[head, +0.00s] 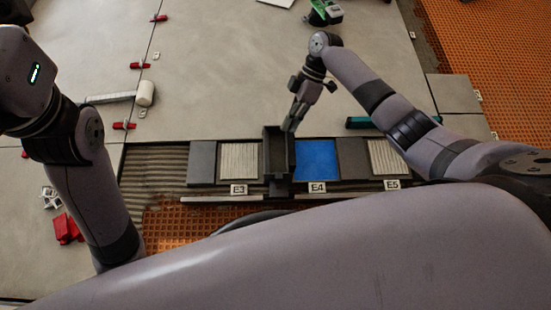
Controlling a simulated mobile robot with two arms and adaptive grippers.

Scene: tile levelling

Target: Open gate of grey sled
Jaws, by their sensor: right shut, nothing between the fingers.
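The dark grey sled (277,178) is a small open box standing in the row of tiles, between the pale ribbed tile at E3 and the blue tile at E4. Its inside looks dark, and I cannot make out whether its gate is open or shut. My right gripper (290,126) points down at the right wall of the sled, with its fingers shut and empty. The fingertips overlap the wall's far end in the picture; I cannot tell if they touch it. My left arm is at the left, and its gripper is out of view.
The blue tile (316,160) lies right of the sled, with a ribbed tile (388,157) at E5. A white-headed mallet (146,93), red clips (124,126) and a teal bar (366,122) lie on the grey slabs. A green tool (322,14) is at the back.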

